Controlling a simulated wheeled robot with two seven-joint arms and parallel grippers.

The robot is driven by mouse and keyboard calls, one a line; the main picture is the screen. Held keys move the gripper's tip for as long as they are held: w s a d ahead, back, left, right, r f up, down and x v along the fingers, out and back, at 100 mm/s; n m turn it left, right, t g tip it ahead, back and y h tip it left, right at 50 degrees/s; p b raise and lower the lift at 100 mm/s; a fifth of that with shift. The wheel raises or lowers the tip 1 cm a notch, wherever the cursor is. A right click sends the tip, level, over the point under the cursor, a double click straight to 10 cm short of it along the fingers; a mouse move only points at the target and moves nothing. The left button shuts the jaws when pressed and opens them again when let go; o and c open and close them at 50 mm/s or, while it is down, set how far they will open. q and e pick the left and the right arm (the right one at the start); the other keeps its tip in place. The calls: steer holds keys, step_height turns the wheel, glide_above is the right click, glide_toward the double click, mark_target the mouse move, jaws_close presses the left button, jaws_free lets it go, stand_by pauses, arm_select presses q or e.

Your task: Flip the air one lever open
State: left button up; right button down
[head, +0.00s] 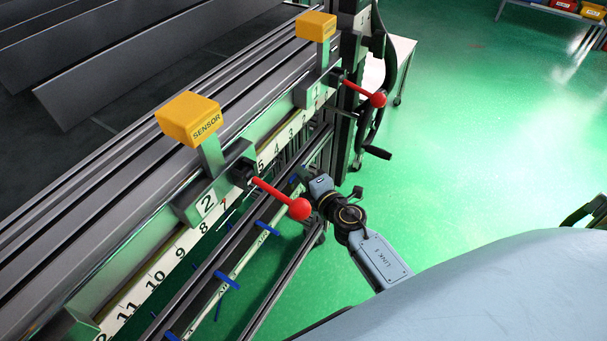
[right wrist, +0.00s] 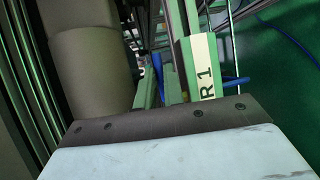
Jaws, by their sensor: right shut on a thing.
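My right gripper (head: 311,182) reaches the lower rail of the machine from the right, beside the label strip. It is shut on the blue air one lever (head: 294,179), of which only a small part shows. In the right wrist view, blue parts of the lever (right wrist: 236,84) show beside a white label (right wrist: 205,66) reading "R 1". The fingertips are hidden there behind the gripper's own body (right wrist: 170,115). Other blue levers (head: 267,228) sit further down the same rail. My left gripper is not in view.
Two red-knobbed handles (head: 299,208) (head: 378,99) stick out above the rail close to my arm. Yellow sensor blocks (head: 188,119) stand on the upper bar. A black hand crank (head: 377,152) juts out beyond the gripper. The green floor (head: 470,130) at right is mostly clear.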

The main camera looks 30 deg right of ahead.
steer(key=m+g+h+b, duration=0.1)
steer(key=m+h+b, duration=0.1)
steer(key=h+b, duration=0.1)
steer(key=s+a+m+g+h+b, duration=0.1)
steer(key=m+h+b, duration=0.2)
steer(key=h, duration=0.1)
steer(key=s+m+g+h+b, duration=0.1)
steer(key=m+h+b, duration=0.2)
steer(key=shift+a+h, duration=0.2)
steer(key=shift+h, duration=0.1)
steer(key=c, duration=1.8)
jaws_free()
steer(key=shift+r, duration=0.1)
